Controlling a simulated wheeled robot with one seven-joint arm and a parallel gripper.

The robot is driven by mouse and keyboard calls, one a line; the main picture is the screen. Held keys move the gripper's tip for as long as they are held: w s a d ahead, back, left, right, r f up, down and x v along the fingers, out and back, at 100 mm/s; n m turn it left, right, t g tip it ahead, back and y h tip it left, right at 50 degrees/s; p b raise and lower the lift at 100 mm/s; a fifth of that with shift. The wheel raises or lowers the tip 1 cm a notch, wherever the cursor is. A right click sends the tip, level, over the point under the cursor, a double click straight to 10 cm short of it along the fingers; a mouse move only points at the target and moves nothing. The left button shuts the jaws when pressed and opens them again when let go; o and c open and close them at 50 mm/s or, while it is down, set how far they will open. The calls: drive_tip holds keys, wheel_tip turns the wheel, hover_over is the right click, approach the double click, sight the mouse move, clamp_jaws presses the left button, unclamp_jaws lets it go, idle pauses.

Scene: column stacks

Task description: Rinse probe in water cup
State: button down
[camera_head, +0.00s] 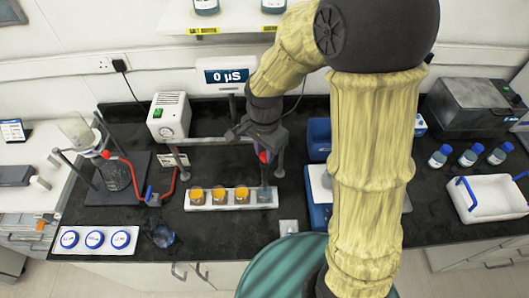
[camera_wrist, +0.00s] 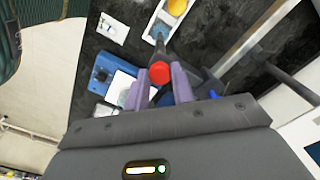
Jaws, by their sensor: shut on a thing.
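My gripper (camera_head: 264,148) is shut on a probe with a red top (camera_head: 264,157). In the wrist view the red top (camera_wrist: 160,72) sits between the two purple fingertips (camera_wrist: 160,88). The probe points down toward the water cup (camera_head: 265,197), a clear bluish cup at the right end of a white rack (camera_head: 228,206). I cannot tell whether its tip is inside the cup or just above it. Several cups stand in the rack; three hold orange liquid (camera_head: 218,195). A meter display (camera_head: 226,76) behind reads 0 µS.
A stand with metal rods (camera_head: 280,160) is close beside my gripper. A blue instrument (camera_head: 318,208) stands right of the rack. A glass setup with red tubing (camera_head: 113,160) is at left, with a tray of round blue-rimmed dishes (camera_head: 95,240) in front.

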wheel_tip(320, 180, up, 2)
drive_tip(key=shift+r+p, duration=0.15)
drive_tip(key=shift+p, duration=0.2)
drive_tip(key=shift+w, duration=0.2)
drive_tip(key=c, duration=1.6)
unclamp_jaws()
drive_tip(key=o, duration=0.4)
drive_tip(key=shift+s, duration=0.15)
drive_tip(key=shift+o, duration=0.2)
wheel_tip(320, 180, up, 18)
drive_tip(key=b, duration=0.3)
drive_tip(key=shift+f, duration=0.25)
